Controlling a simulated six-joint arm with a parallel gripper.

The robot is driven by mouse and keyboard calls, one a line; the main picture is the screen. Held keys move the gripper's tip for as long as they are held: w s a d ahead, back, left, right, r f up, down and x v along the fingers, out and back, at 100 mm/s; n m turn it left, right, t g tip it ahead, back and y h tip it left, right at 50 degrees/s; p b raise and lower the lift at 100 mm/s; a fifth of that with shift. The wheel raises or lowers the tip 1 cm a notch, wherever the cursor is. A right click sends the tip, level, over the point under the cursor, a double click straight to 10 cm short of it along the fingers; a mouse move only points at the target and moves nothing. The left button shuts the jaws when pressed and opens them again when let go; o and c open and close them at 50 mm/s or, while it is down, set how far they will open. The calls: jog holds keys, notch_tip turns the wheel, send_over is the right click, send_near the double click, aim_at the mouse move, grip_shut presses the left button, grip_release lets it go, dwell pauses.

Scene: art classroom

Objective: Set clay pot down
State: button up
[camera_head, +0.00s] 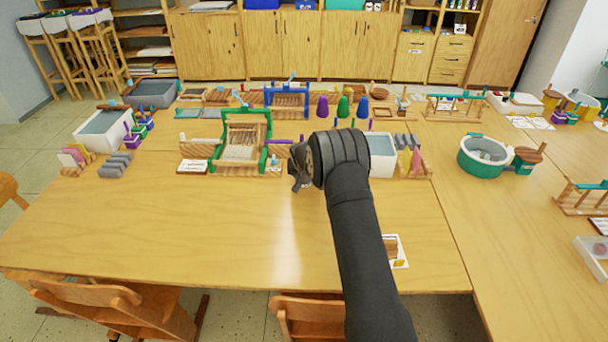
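My gripper (298,180) is over the middle of the wooden table (200,225), in front of the green loom. My dark arm reaches up to it from the bottom right, and its wrist hides most of the fingers. I cannot tell whether the fingers are open or shut, or whether they hold anything. I cannot make out a clay pot with certainty; one may be hidden behind my wrist or arm.
A green-framed loom (240,140) and a white tub (383,155) stand close to my gripper. A blue loom (288,100) and coloured cones (343,107) are behind. A green basin (482,157) is at right. The table's front left is clear.

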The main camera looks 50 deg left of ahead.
jog(key=shift+f, duration=0.25)
jog(key=o, duration=1.1)
jog(key=shift+c, duration=0.2)
jog(key=shift+r, duration=0.25)
jog(key=v, duration=1.1)
jog(key=shift+s+d+r, duration=0.15)
jog(key=shift+d+r, duration=0.1)
jog(key=x, duration=1.2)
jog(key=shift+f, duration=0.15)
